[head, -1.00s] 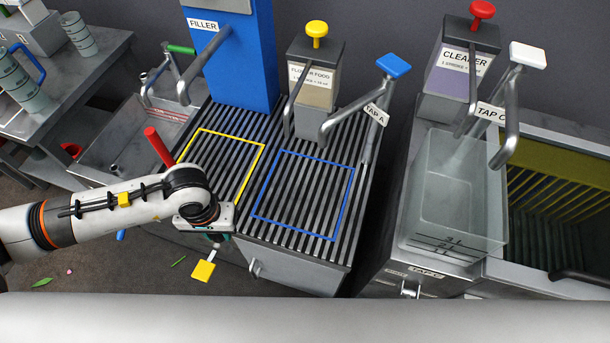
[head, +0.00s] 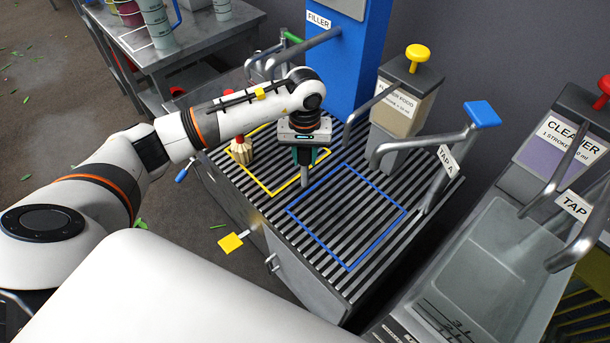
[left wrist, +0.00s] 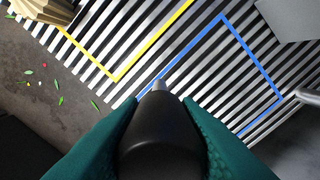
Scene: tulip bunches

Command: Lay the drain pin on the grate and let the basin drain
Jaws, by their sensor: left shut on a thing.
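My left gripper (head: 304,163) points down over the slatted grate (head: 335,272), near the gap between the yellow and blue outlines. Its teal fingers are shut on the drain pin (head: 305,178), a dark cylinder with a pale metal tip. In the left wrist view the pin (left wrist: 158,130) lies between the fingers, its tip close to the blue outline's corner. I cannot tell whether the pin touches the slats. My right gripper is not in view.
The filler (head: 357,60), flower food dispenser (head: 404,105) and tap A's spout (head: 425,140) border the back. The blue outlined square (head: 348,268) is empty.

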